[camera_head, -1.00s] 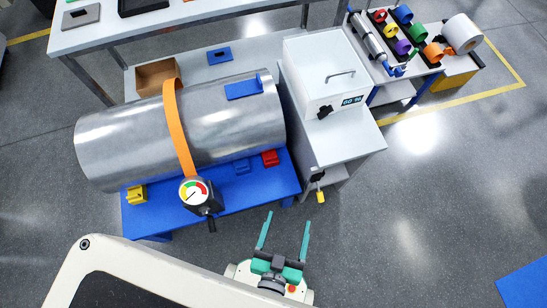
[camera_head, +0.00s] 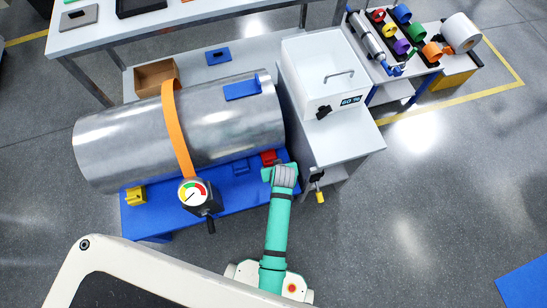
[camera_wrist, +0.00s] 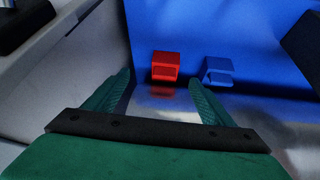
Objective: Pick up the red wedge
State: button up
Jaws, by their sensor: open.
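The red wedge (camera_head: 268,157) sits on the blue bench (camera_head: 225,197) close to the metal cylinder, at the bench's right end. In the wrist view the red wedge (camera_wrist: 166,66) lies ahead of my open fingers and between their lines, a little left of the middle. My gripper (camera_wrist: 162,82) is open and empty, its two green fingers apart, and it does not appear to touch the wedge. In the head view my arm's end (camera_head: 275,170) is just below the wedge and hides part of it and the fingers.
A blue block (camera_wrist: 217,70) stands right of the wedge. A large metal cylinder (camera_head: 230,120) with an orange strap lies along the bench. A gauge (camera_head: 194,193) and a yellow block (camera_head: 136,195) are left. A grey-white cabinet (camera_head: 342,145) stands close on the right.

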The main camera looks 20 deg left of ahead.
aim_at(270, 158)
jog(key=shift+n+g, duration=0.5)
jog(key=shift+g, duration=0.2)
jog(key=w+a, duration=0.2)
jog(key=w, duration=0.1)
jog(key=shift+a+r, duration=0.35)
jog(key=shift+r, duration=0.05)
jog(key=x, duration=1)
jog(key=shift+w+f, duration=0.25)
jog(key=shift+f, duration=0.05)
jog(key=shift+a, duration=0.1)
jog(key=shift+s+a, duration=0.1)
jog(key=c, duration=1.3)
jog(key=shift+c, duration=0.5)
